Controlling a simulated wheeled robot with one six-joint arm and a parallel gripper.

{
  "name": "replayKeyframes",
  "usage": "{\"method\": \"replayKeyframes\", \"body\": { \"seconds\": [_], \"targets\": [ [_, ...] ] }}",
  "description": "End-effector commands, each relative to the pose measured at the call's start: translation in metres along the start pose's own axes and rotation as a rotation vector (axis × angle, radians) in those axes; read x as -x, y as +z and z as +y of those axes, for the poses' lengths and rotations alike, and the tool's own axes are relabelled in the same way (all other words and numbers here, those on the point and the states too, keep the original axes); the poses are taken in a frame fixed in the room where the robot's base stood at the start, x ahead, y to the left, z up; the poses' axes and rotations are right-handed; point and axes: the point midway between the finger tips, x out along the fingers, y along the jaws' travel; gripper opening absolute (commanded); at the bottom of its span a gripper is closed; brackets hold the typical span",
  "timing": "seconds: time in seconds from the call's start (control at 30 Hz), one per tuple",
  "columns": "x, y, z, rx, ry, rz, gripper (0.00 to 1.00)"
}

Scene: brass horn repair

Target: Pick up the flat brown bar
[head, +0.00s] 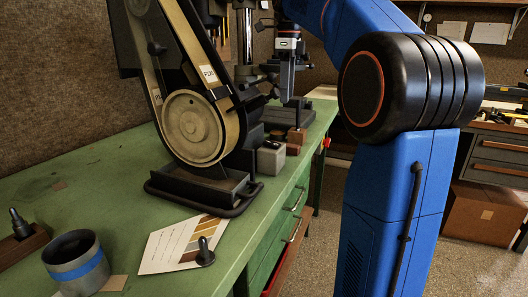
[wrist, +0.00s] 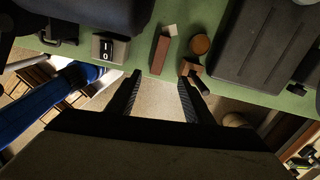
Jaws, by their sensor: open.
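The flat brown bar (wrist: 159,55) lies on the green bench, its near end close to the bench edge in the wrist view. My gripper (wrist: 160,77) is open and empty. Its two dark fingers show either side of the bar's near end in the picture, the bar nearer the left finger. They look above the bench, apart from the bar; the height gap is hard to judge. In the head view my gripper (head: 286,96) hangs pointing down over the bench's far part. Small brown pieces show below it there, and I cannot tell surely which is the bar.
In the wrist view a grey switch box (wrist: 110,48) stands left of the bar. A pale block (wrist: 171,30), a round brown piece (wrist: 200,44) and a brown wooden block (wrist: 189,66) lie close by; a dark case (wrist: 262,45) is right. A belt sander (head: 194,127) stands on the bench.

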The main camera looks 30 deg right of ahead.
Motion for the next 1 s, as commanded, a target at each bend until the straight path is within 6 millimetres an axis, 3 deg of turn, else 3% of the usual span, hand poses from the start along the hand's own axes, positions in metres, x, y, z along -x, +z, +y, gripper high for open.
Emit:
{"method": "replayKeyframes", "body": {
  "seconds": [0.13,0.37,0.8,1.0],
  "targets": [
    [0.006,0.0,-0.017,-0.111,0.015,0.009,0.47],
    [-0.002,-0.001,-0.02,-0.155,0.022,0.014,0.47],
    [-0.079,-0.002,-0.018,-0.152,0.024,0.015,0.47],
    [-0.106,-0.002,-0.017,-0.152,0.022,0.014,0.47]
  ]
}}
